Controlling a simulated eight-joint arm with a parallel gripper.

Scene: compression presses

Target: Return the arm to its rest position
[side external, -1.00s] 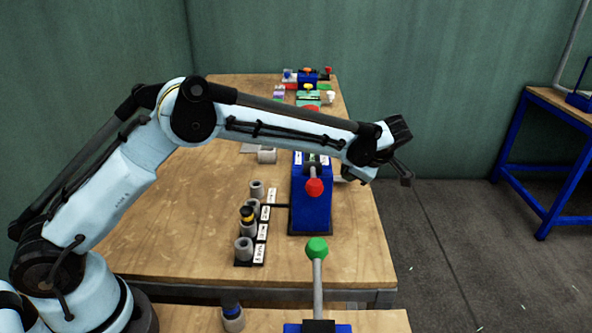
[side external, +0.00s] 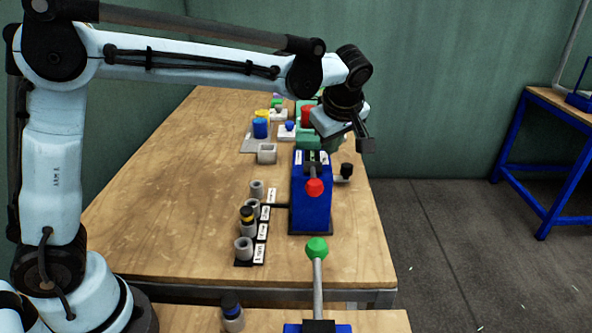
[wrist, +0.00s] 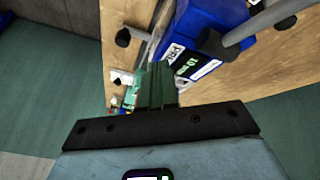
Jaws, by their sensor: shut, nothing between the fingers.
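My gripper (side external: 364,143) is in the air above the right edge of the wooden table (side external: 150,200), behind and above the blue press (side external: 311,205) with the red-knobbed lever (side external: 314,187). It is shut and holds nothing. In the wrist view the dark gripper mount crosses the lower part and the fingers (wrist: 157,85) point up the picture. The blue press also shows in the wrist view (wrist: 205,25), close beyond the fingers. My arm reaches over the table from the left and hides part of its back.
A labelled rack (side external: 250,262) with several grey cylinders stands left of the press. A green-knobbed lever (side external: 317,250) rises at the front. Blue, yellow and red pieces stand at the back. A blue-framed bench (side external: 545,150) is at the right, with open floor between.

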